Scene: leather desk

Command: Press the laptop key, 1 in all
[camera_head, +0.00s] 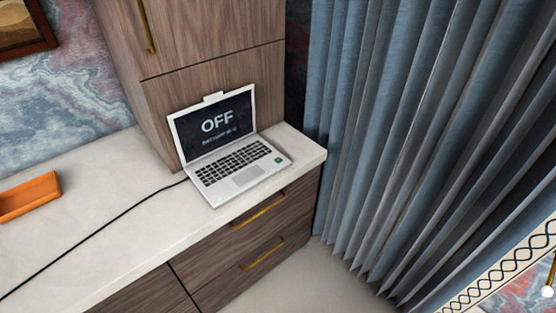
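An open laptop (228,150) stands on the white countertop (120,215) near its right end. Its screen (217,123) is dark and reads "OFF", with a smaller line below that I cannot make out. The black keyboard (234,162) faces me, with a light touchpad below it. A small green mark (278,160) sits at the right of the laptop's base. Neither of my grippers shows in this view.
A black cable (100,229) runs from the laptop's left side across the countertop. An orange tray (29,197) lies at the left. A wooden cabinet (215,55) rises behind the laptop. Drawers with gold handles (257,212) are below. A blue curtain (400,130) hangs at right.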

